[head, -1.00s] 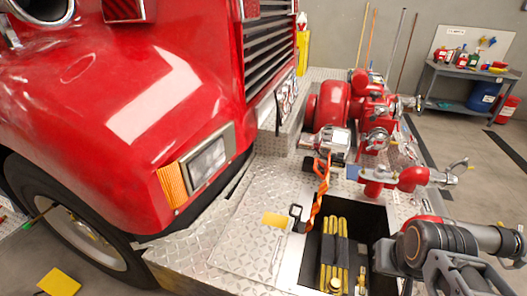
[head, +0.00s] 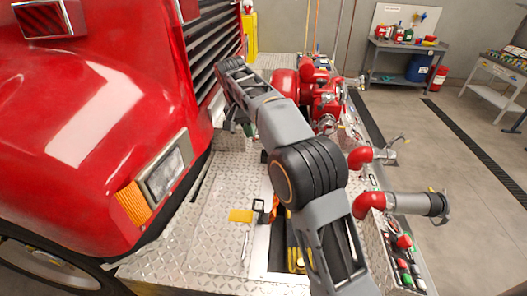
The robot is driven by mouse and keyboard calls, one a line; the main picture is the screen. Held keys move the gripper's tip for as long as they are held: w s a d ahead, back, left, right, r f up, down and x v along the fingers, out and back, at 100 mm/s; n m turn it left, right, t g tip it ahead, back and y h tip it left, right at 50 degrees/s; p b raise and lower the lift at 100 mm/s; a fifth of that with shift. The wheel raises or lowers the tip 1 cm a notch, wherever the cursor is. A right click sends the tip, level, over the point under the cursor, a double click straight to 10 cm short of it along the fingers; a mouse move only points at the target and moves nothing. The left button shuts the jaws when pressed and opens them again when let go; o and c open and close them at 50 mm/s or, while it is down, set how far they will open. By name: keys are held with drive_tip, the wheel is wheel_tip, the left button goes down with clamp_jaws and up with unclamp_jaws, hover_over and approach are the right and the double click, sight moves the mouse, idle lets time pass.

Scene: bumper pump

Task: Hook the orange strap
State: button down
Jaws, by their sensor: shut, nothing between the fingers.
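Only a short piece of the orange strap (head: 273,211) shows, at the left edge of my arm's elbow. The rest of it is hidden behind my arm. A dark buckle or hook (head: 259,205) lies beside the strap's visible end, on the tread plate next to the bumper's open well. My arm reaches from the bottom of the view up and left over the bumper. My gripper (head: 246,128) is shut and empty; it shows only as small dark parts below the far end of my forearm, apart from the visible piece of strap.
The red truck body and headlight (head: 165,176) stand close on the left. The red pump (head: 318,95) with its outlets is right of my forearm. The open well (head: 262,250) holds yellow hose, partly covered by my arm.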

drive_tip(key=d+p+x, duration=0.1)
drive_tip(key=x, duration=1)
drive_tip(key=shift+d+f, duration=0.25)
drive_tip(key=shift+w, duration=0.15)
